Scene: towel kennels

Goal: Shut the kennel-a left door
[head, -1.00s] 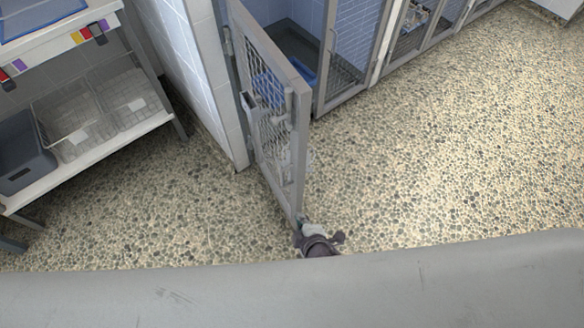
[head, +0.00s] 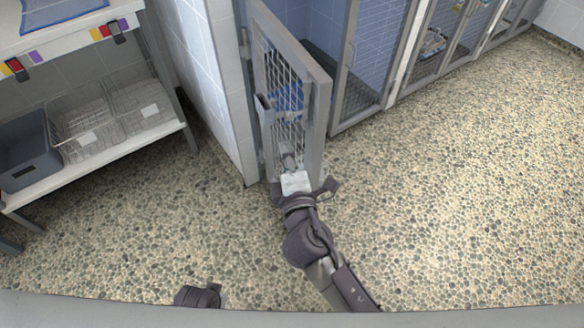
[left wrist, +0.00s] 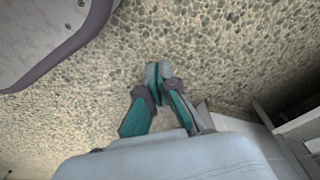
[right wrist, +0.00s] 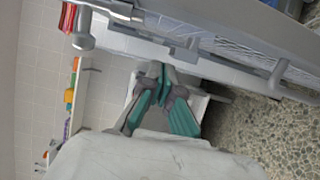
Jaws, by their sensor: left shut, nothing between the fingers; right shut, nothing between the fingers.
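The kennel-a left door (head: 316,110), a grey frame with wire mesh, stands partly open, jutting out from the tiled wall. A latch piece (head: 264,102) sits on its near face. My right gripper (head: 289,162) is at the lower part of that face, shut and empty; I cannot tell whether it touches. In the right wrist view, the shut fingers (right wrist: 157,82) are beside the door (right wrist: 235,45) and its bar handle (right wrist: 276,76). My left gripper (left wrist: 157,74) is shut and empty above the floor in the left wrist view, away from the door.
A tiled wall end (head: 215,90) stands left of the door. A shelf rack (head: 110,150) with wire baskets and a grey bin (head: 28,155) is at the left. Other mesh kennel doors (head: 440,45) run along the right. The pebbled floor (head: 440,200) at the right is clear.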

